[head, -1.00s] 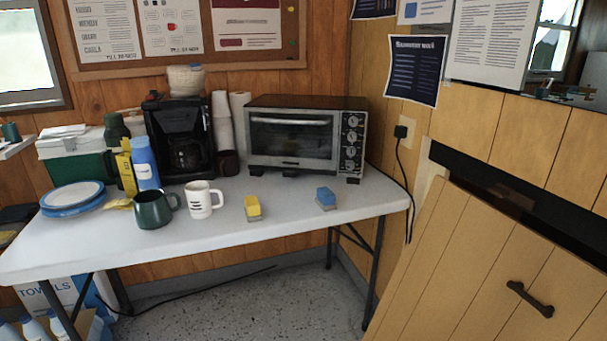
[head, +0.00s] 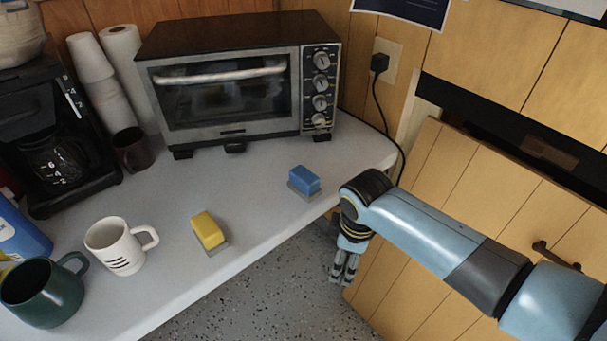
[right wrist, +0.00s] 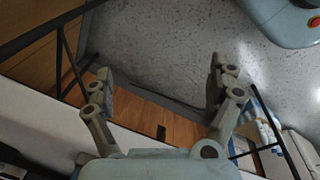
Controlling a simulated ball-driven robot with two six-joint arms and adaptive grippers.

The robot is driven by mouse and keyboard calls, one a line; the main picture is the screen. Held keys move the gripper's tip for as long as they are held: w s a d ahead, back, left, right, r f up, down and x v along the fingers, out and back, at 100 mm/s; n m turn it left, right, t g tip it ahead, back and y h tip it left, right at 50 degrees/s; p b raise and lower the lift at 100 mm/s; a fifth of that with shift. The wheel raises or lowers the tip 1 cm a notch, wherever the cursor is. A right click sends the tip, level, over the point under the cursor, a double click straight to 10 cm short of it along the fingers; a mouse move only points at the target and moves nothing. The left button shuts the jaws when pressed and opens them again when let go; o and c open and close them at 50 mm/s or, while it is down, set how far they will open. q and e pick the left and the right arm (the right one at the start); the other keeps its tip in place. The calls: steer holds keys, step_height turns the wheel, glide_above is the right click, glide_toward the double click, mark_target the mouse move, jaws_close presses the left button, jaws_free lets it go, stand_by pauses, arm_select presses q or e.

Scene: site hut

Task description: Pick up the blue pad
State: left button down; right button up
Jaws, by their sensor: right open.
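The blue pad (head: 304,179) sits on a small grey base on the white table (head: 260,222), near its right end in front of the toaster oven. A similar yellow pad (head: 207,230) sits on its own grey base to the left. My right gripper (head: 345,278) hangs beyond the table's front edge, below and right of the blue pad, apart from it. In the right wrist view my right gripper (right wrist: 160,82) is open and empty, with floor between its fingers. The blue pad is not clear in that view. My left gripper is not in view.
A toaster oven (head: 240,85) stands behind the pads. A white mug (head: 117,247), a green mug (head: 43,291) and a coffee maker (head: 52,125) stand at left. A wooden panel with a dark handle (head: 556,256) is at right. The tabletop around the blue pad is clear.

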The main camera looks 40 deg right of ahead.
steer(key=w+r+n+p, duration=0.1)
steer(key=w+r+n, duration=0.4)
steer(key=r, duration=0.7)
steer(key=n+g, duration=0.1)
steer(key=n, duration=0.5)
glide_toward(302, 175)
steer(key=shift+s+d+f+y, duration=0.15)
steer(key=shift+d+f+y, duration=0.15)
steer(key=shift+y, duration=0.1)
steer(key=shift+w+n, duration=0.2)
steer(key=shift+n, duration=0.2)
step_height(302, 175, down, 10)
steer(key=shift+f+b, duration=0.1)
steer(key=shift+b, duration=0.35)
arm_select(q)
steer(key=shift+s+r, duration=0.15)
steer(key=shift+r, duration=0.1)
arm_select(e)
steer(key=c, duration=1.3)
